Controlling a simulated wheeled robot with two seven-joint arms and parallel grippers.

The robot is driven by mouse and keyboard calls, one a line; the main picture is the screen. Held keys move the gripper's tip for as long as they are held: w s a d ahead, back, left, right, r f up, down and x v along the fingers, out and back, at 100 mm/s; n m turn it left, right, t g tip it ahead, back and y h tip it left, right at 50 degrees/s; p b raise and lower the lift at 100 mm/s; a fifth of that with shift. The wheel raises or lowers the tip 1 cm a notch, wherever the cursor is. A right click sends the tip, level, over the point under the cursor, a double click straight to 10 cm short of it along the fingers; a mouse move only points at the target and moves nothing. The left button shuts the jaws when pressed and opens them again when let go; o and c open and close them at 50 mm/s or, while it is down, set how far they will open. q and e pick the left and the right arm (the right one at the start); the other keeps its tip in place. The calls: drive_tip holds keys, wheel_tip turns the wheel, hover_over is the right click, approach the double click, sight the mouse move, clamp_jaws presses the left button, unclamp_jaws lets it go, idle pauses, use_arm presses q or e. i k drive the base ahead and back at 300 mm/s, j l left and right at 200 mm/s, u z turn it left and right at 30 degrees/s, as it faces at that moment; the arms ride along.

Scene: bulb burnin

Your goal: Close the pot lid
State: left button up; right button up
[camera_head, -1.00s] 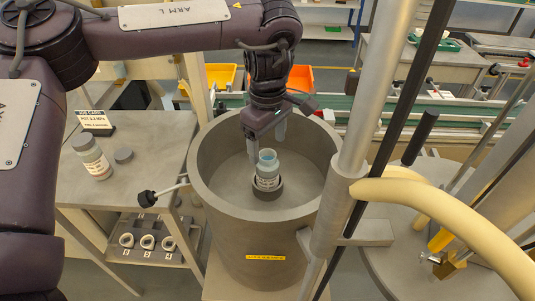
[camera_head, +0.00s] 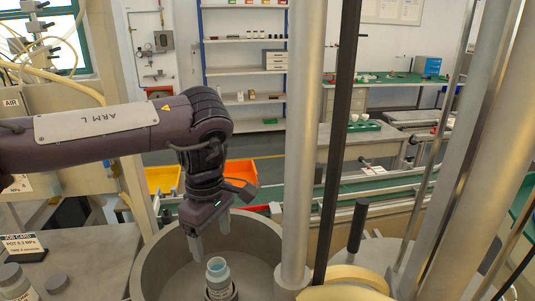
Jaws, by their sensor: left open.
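The pot (camera_head: 158,264) is a large grey open cylinder at the bottom centre of the head view, its lower part cut off. A round grey plate, seemingly the pot lid (camera_head: 385,252), is at the right behind the metal post, partly hidden and off to the side of the pot opening. My right gripper is not in view.
A thick metal post (camera_head: 299,150) and a dark rod stand right of the pot. A yellow hose (camera_head: 345,276) and a black upright handle (camera_head: 357,226) are by the lid. A conveyor runs behind.

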sight(490, 152)
drive_tip(key=k, duration=1.45)
